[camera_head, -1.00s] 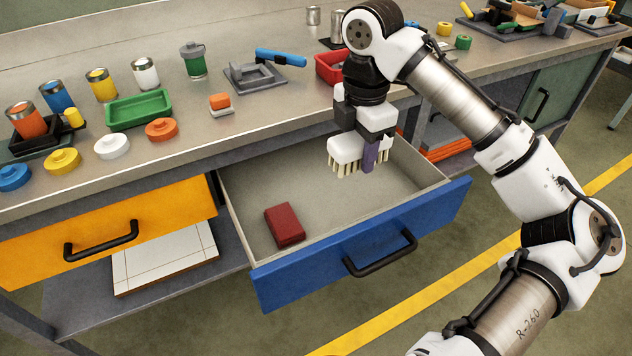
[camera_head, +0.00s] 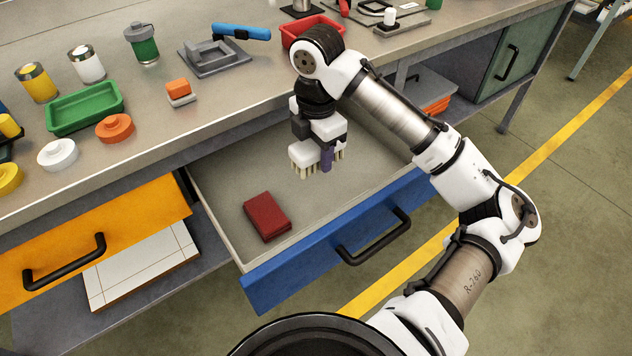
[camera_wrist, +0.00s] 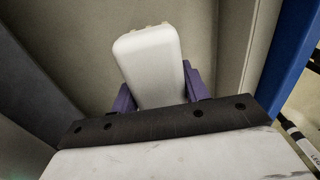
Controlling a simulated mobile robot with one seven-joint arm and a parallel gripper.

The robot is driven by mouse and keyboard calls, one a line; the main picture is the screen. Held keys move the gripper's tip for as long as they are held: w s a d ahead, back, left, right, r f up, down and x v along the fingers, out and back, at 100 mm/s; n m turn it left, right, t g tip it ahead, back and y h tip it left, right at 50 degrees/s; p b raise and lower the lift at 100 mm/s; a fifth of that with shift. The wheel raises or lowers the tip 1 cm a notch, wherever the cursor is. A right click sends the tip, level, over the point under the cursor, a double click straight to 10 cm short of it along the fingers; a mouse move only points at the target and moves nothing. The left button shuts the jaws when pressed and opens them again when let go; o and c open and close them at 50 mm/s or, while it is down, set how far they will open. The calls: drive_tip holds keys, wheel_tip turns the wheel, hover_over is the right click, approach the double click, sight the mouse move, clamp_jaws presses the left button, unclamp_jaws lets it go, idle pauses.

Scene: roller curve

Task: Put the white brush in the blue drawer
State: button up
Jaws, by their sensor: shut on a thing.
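The white brush (camera_head: 303,155), with pale bristles pointing down, is held by my gripper (camera_head: 326,158) over the open blue drawer (camera_head: 300,262). In the wrist view the white brush (camera_wrist: 150,62) sits between the purple fingertips of my gripper (camera_wrist: 160,90), which are shut on it. The brush looks to be inside the drawer's outline, toward its back; I cannot tell whether the bristles touch the floor. A dark red block (camera_head: 267,216) lies on the drawer floor at the left front.
The yellow drawer (camera_head: 95,236) beside it is shut. On the bench above stand a green tray (camera_head: 86,107), a red tray (camera_head: 312,31), an orange-and-white block (camera_head: 179,92), cans and round lids. The drawer floor right of the red block is clear.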

sight(317, 191)
wheel_tip(317, 191, down, 9)
drive_tip(key=shift+f, duration=0.15)
idle(0.4)
drive_tip(key=shift+f+b, duration=0.15)
drive_tip(key=shift+b, duration=0.15)
drive_tip(key=o, duration=1)
drive_tip(key=shift+c, duration=0.2)
wheel_tip(317, 191, up, 12)
drive_tip(key=shift+r+p, duration=0.15)
drive_tip(key=shift+p, duration=0.45)
